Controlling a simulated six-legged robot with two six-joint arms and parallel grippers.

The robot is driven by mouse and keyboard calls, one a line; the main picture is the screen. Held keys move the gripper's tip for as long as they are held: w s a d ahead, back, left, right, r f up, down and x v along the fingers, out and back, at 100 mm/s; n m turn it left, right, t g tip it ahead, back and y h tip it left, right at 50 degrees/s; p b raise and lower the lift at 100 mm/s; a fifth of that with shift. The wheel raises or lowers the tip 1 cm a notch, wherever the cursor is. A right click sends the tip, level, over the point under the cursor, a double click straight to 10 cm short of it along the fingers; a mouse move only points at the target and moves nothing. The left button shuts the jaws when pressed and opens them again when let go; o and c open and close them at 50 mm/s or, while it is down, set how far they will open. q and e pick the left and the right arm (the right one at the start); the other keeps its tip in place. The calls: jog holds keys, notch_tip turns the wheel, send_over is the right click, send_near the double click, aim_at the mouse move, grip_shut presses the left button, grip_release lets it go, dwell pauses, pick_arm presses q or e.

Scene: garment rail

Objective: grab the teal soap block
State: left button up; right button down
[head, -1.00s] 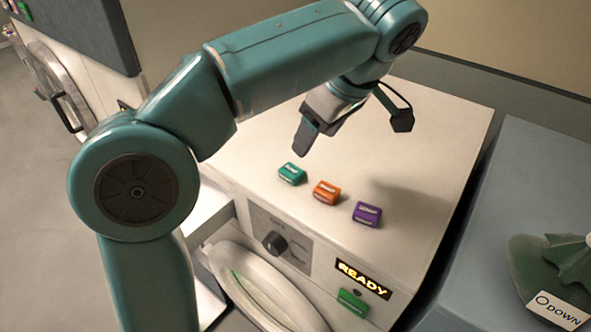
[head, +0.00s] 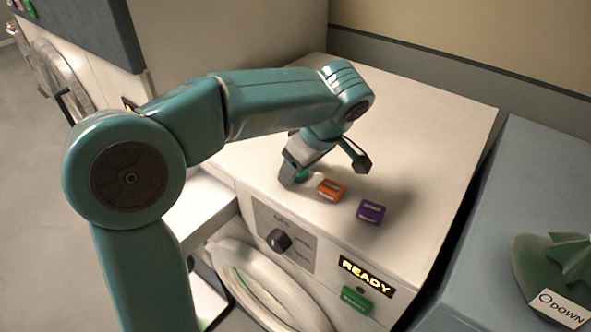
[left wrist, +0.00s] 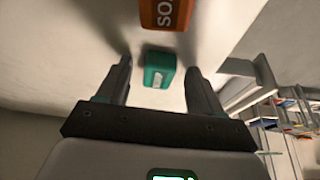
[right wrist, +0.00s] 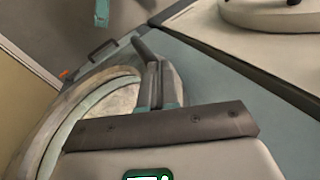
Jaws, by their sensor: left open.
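The teal soap block (head: 302,175) is on the white washer top, mostly hidden behind my left gripper (head: 292,180) in the head view. In the left wrist view the teal block (left wrist: 160,66) shows whole between the two fingertips of my left gripper (left wrist: 158,70), with a gap on each side. That gripper is open and low over the washer top. My right gripper (right wrist: 160,68) shows only in the right wrist view, its fingers together with nothing seen between them, away from the block.
An orange block (head: 331,190) sits close beside the teal one, and a purple block (head: 370,211) further right. The washer top (head: 420,130) is clear behind them. The washer front has a lit READY display (head: 365,276) and a dark knob (head: 279,240).

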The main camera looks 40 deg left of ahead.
pick_arm(q)
jog(key=shift+w+a+f, duration=0.1)
jog(key=shift+c, duration=1.2)
jog(key=c, duration=0.9)
jog(key=shift+o, duration=0.2)
